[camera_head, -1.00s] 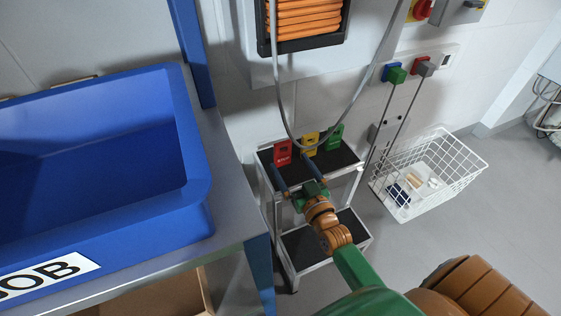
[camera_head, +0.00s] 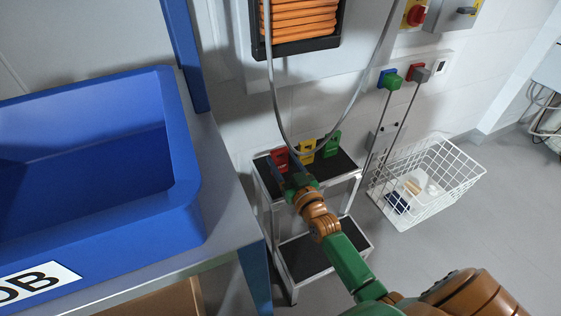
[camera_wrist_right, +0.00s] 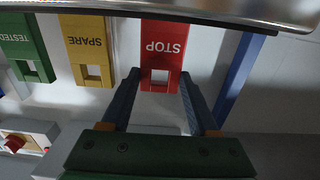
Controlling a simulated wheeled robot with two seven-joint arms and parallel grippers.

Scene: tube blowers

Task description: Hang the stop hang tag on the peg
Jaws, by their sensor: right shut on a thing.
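The red STOP hang tag (camera_wrist_right: 163,50) has a square hole near its lower end in the right wrist view. It also shows in the head view, on the top shelf of the small cart, as a small red plate (camera_head: 280,154). My right gripper (camera_wrist_right: 160,76) is shut on the red tag, with one dark finger along each side edge. In the head view the right gripper (camera_head: 287,172) reaches over the left part of the cart's top. The left gripper is out of view. I cannot make out a peg for sure.
The yellow SPARE tag (camera_wrist_right: 92,48) and green TESTED tag (camera_wrist_right: 25,48) stand beside the red one. The cart (camera_head: 345,178) stands between the steel bench with a blue bin (camera_head: 190,190) and a white wire basket (camera_head: 440,190). A grey hose (camera_head: 350,110) hangs above it.

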